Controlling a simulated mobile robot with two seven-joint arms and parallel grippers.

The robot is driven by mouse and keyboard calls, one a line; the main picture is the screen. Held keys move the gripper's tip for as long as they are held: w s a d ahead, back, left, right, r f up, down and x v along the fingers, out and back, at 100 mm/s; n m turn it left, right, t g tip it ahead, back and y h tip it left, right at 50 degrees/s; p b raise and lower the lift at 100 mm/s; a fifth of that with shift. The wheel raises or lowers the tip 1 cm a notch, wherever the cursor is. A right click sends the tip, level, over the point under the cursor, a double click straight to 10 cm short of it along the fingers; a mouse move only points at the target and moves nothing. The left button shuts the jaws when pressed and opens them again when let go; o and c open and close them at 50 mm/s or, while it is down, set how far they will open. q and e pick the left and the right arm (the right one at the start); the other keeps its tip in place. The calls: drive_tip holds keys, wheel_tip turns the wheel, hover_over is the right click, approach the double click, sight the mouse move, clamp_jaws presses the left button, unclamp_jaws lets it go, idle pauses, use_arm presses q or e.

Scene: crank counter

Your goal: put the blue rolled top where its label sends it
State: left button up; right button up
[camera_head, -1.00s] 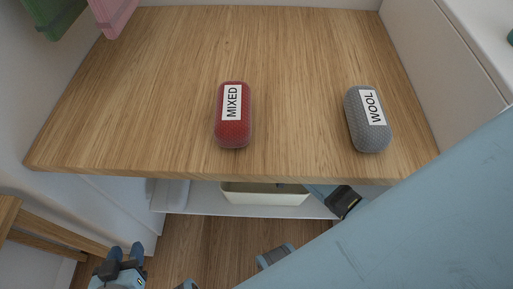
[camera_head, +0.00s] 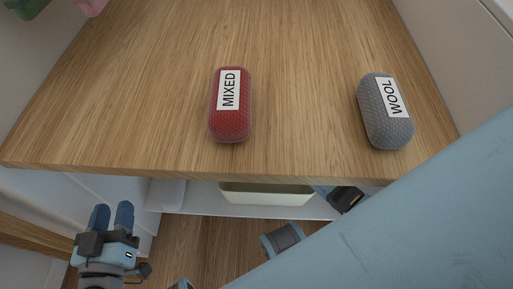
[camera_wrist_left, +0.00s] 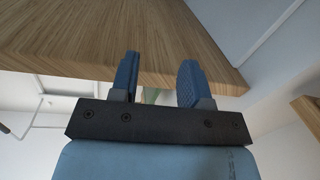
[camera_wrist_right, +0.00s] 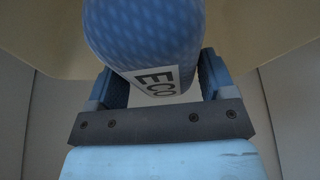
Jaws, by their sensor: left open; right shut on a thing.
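The blue rolled top (camera_wrist_right: 145,35) shows in the right wrist view, with a white label reading ECO. My right gripper (camera_wrist_right: 155,85) is shut on it, one finger on each side. In the head view, part of my right gripper's dark body (camera_head: 346,199) shows below the counter's front edge; its fingers and the blue top are hidden there. My left gripper (camera_head: 112,216) is open and empty at the lower left, below the counter edge. Its two fingers (camera_wrist_left: 157,80) also show apart in the left wrist view.
A red roll labelled MIXED (camera_head: 230,105) and a grey roll labelled WOOL (camera_head: 385,112) lie on the wooden counter (camera_head: 300,40). A cream bin (camera_head: 265,195) stands on a white shelf below. Beige walls (camera_wrist_right: 275,45) are close around the blue top.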

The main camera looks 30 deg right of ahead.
use_arm(q)
drive_tip(key=shift+d+r+t+h+b, duration=0.15)
drive_tip(key=shift+d+r+t+h, duration=0.05)
drive_tip(key=shift+r, duration=0.3)
drive_tip(key=shift+d+r+t+h+b, duration=0.15)
drive_tip(key=shift+r+t+h, duration=0.05)
drive_tip(key=shift+r, duration=0.25)
use_arm(e)
drive_tip(key=shift+f, duration=0.4)
drive_tip(key=o, duration=1)
drive_tip(key=shift+s+r, duration=0.1)
drive_tip(key=shift+r, duration=0.25)
use_arm(q)
drive_tip(key=s+a+f+g+y+p, duration=0.2)
drive_tip(key=a+f+g+y+p, duration=0.1)
drive_tip(key=f, duration=0.6)
drive_tip(key=a+g+p, duration=0.1)
drive_tip(key=p, duration=0.1)
drive_tip(key=shift+s+g+p, duration=0.2)
drive_tip(key=shift+g+p, duration=0.1)
drive_tip(key=shift+p, duration=0.05)
use_arm(e)
drive_tip(key=v, duration=1.3)
drive_tip(key=shift+r, duration=0.1)
use_arm(q)
drive_tip(key=shift+a, duration=0.1)
